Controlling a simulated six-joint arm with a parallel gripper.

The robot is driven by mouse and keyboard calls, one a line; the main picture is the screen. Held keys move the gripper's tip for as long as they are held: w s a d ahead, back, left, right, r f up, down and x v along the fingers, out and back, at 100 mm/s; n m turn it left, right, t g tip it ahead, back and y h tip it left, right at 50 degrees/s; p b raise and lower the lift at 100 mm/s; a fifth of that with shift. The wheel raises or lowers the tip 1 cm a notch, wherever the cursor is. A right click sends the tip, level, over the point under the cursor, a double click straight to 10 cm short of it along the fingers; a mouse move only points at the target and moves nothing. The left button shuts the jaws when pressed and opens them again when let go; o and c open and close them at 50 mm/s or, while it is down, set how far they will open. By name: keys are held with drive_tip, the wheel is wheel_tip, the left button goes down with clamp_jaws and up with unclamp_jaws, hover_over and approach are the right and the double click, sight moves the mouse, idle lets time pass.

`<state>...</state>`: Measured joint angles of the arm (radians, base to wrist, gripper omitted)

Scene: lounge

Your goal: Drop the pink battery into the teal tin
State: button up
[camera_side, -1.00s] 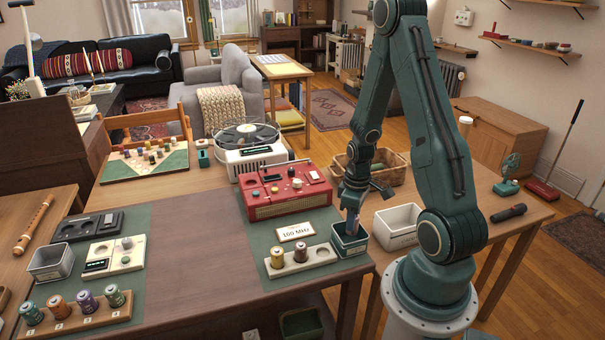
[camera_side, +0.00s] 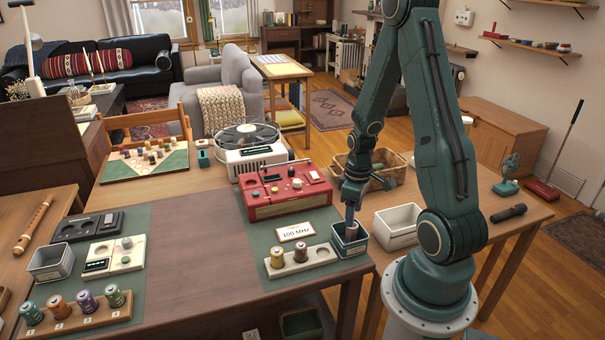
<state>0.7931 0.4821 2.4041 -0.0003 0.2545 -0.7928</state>
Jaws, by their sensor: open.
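The teal tin (camera_side: 347,246) stands at the right end of the green mat. My gripper (camera_side: 351,224) points straight down over the tin, its open fingertips at about the height of the rim. Something small shows in the tin under the fingers, but I cannot make out whether it is the pink battery. A pinkish copper battery (camera_side: 58,306) stands in the second slot of the numbered wooden rack (camera_side: 75,323) at the lower left, between green and purple ones.
A pale holder (camera_side: 322,251) left of the tin carries two batteries and an empty hole. A 100 MHz card (camera_side: 296,232) and a red radio (camera_side: 288,192) stand behind it. A white bin (camera_side: 398,228) is right of the tin. The table's middle is clear.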

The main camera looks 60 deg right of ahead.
wheel_tip(320, 180, up, 11)
drive_tip(key=shift+r, duration=0.15)
idle(0.5)
idle(0.4)
drive_tip(key=shift+a+r, duration=0.1)
drive_tip(key=w+a+r+t+h, duration=0.1)
drive_tip(key=w+a+r+t, duration=0.1)
drive_tip(key=a+r, duration=0.75)
drive_tip(key=s+a+r+t, duration=0.1)
drive_tip(key=s+a+r, duration=0.1)
drive_tip(key=a, duration=0.4)
drive_tip(key=s+a+r+t+y, duration=0.1)
drive_tip(key=s+a+r+t, duration=0.1)
drive_tip(key=a, duration=0.4)
drive_tip(key=shift+s+r+t, duration=0.3)
drive_tip(key=shift+s+r, duration=0.45)
drive_tip(key=shift+r, duration=0.15)
